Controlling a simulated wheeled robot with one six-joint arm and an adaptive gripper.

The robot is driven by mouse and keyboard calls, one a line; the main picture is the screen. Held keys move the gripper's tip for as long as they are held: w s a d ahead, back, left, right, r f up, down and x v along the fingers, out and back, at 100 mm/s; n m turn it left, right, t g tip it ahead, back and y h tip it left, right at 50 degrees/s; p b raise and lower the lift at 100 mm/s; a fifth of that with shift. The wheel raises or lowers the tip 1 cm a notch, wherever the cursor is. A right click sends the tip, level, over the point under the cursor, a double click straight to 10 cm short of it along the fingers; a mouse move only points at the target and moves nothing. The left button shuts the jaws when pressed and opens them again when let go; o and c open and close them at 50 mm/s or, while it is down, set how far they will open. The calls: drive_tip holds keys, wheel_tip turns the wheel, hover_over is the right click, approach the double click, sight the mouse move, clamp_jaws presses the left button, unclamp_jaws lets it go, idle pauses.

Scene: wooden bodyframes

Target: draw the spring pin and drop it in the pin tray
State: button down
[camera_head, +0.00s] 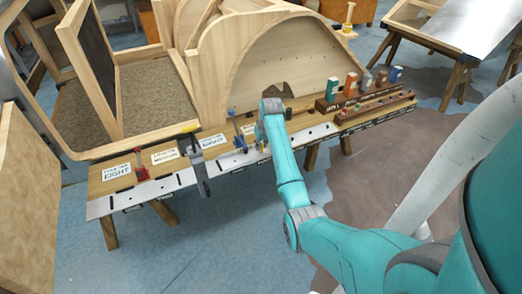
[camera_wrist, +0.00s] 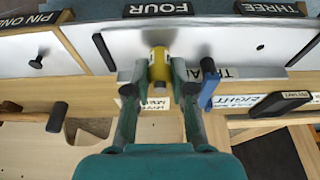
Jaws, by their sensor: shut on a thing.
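My gripper (camera_wrist: 160,72) is shut on a yellow round-headed piece (camera_wrist: 159,58), which looks like the spring pin. The piece stands at a pale metal strip by the "FOUR" label. I cannot tell whether it is still seated or lifted clear. In the head view my gripper (camera_head: 264,138) is at the front edge of the long bench, and the yellow piece is mostly hidden there. A blue-handled part (camera_wrist: 208,90) stands just right of my fingers in the wrist view. I cannot pick out the pin tray for certain; a brown wooden holder (camera_head: 372,112) lies at the bench's right end.
A rack of coloured blocks (camera_head: 350,88) stands at the bench's right end. A blue upright lever (camera_head: 238,128), a grey upright bracket (camera_head: 200,172) and a red clamp (camera_head: 140,167) stand left of my gripper. Wooden frames (camera_head: 240,60) rise behind. The floor in front is clear.

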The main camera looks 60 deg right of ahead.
drive_tip(key=shift+r, duration=0.25)
drive_tip(key=shift+r, duration=1.55)
